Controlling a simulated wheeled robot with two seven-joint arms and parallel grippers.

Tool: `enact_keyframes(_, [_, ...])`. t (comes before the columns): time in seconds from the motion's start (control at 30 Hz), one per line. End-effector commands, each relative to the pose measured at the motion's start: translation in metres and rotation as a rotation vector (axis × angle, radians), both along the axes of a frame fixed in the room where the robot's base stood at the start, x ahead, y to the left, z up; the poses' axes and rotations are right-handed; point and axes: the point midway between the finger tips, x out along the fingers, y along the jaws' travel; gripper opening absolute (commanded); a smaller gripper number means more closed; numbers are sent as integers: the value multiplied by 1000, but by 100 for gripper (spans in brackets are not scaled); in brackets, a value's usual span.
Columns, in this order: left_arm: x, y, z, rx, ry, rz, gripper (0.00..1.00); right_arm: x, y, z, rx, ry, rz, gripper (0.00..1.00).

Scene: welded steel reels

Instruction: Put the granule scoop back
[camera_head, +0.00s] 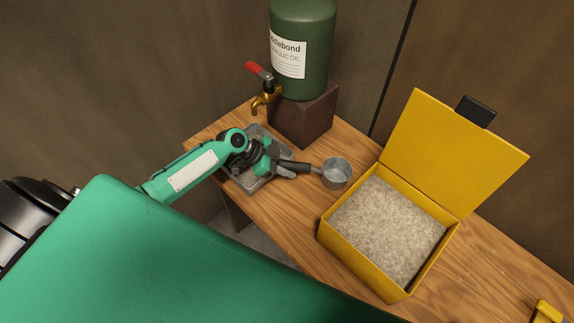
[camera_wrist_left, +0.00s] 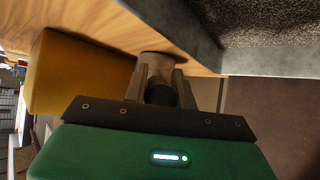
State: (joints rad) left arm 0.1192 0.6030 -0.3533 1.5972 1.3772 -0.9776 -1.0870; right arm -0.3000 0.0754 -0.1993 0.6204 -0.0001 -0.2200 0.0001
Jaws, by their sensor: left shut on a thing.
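The granule scoop (camera_head: 337,173) has a round grey metal cup and a dark handle. My left gripper (camera_head: 289,168) is shut on the handle, with the cup pointing right, towards the yellow box. In the left wrist view the gripper's fingers (camera_wrist_left: 157,85) sit either side of the dark handle, and part of the scoop's cup (camera_wrist_left: 160,62) shows beyond them. The yellow box (camera_head: 325,236) stands right of the scoop, its lid (camera_head: 455,150) open, full of pale granules (camera_head: 388,230). I cannot tell whether the cup touches the table. My right gripper is not in view.
A grey metal tray (camera_head: 254,184) lies under my left gripper, below a brass tap (camera_head: 262,101). A green oil drum (camera_head: 304,50) stands on a dark block (camera_head: 305,115) behind. A yellow object (camera_head: 548,312) shows at bottom right.

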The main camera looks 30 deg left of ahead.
Motion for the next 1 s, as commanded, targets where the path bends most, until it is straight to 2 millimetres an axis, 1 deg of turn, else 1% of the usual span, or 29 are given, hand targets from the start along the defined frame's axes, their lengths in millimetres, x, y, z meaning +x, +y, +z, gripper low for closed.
enact_keyframes(0.1, [0, 0, -4, 0, -2, 0, 0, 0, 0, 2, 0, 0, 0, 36])
enact_keyframes(0.27, [0, 0, -5, 1, -1, 0, 0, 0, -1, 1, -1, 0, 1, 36])
enact_keyframes(0.3, [0, 0, -6, 2, 0, -1, 35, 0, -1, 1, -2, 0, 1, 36])
enact_keyframes(0.37, [0, 0, -6, 2, 0, -1, 46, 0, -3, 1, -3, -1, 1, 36])
enact_keyframes(0.4, [0, 0, -6, 1, 0, -1, 49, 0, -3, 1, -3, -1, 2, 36])
enact_keyframes(0.67, [0, 1, -4, 1, -1, 0, 49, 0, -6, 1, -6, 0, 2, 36])
enact_keyframes(0.77, [-2, 5, -2, 1, -2, 1, 49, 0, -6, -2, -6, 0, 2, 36])
enact_keyframes(0.87, [-5, 14, 4, 2, -3, 1, 49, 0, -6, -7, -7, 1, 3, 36])
enact_keyframes(1.0, [-15, 33, 20, 3, -2, 0, 49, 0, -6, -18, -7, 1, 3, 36])
